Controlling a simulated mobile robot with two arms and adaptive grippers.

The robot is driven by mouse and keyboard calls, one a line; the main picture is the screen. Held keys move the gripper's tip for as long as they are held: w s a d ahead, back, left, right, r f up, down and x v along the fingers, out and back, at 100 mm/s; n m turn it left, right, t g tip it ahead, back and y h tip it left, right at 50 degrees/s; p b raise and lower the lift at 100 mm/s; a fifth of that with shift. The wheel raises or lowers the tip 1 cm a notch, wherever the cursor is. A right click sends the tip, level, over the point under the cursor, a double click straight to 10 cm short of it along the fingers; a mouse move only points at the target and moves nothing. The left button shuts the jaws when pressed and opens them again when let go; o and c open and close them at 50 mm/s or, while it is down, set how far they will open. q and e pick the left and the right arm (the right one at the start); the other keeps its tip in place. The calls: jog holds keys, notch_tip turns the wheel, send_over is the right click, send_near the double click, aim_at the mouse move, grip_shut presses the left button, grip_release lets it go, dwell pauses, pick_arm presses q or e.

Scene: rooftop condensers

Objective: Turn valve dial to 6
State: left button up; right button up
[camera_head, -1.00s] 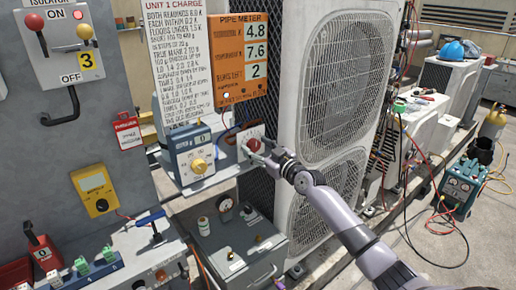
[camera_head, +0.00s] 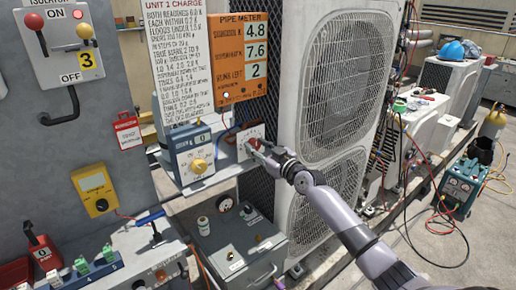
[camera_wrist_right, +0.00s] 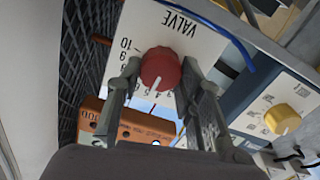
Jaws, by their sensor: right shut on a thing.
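The valve dial is a red round knob (camera_wrist_right: 160,68) on a white plate (camera_wrist_right: 181,22) marked VALVE, with a number scale around the knob. In the wrist view a white mark on the knob points down toward the numbers around 5 and 6; the exact number is hard to read. My right gripper (camera_wrist_right: 156,82) is shut on the knob, one finger on each side. In the head view the right gripper (camera_head: 261,151) reaches the plate (camera_head: 246,137) from the right and partly hides the knob. My left gripper is not in view.
A blue box with a yellow knob (camera_head: 198,166) stands just left of the plate. Above hangs an orange pipe meter board (camera_head: 240,55) reading 4.8, 7.6 and 2. A large condenser (camera_head: 325,110) is to the right. A grey case (camera_head: 240,245) is below.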

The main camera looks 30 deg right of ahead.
jog(key=m, duration=0.3)
jog(key=shift+m+b, duration=0.3)
jog(key=o, duration=1.2)
jog(key=shift+c, duration=0.2)
jog(key=s+d, duration=0.1)
jog(key=s, duration=1.1)
jog(key=shift+f, duration=0.1)
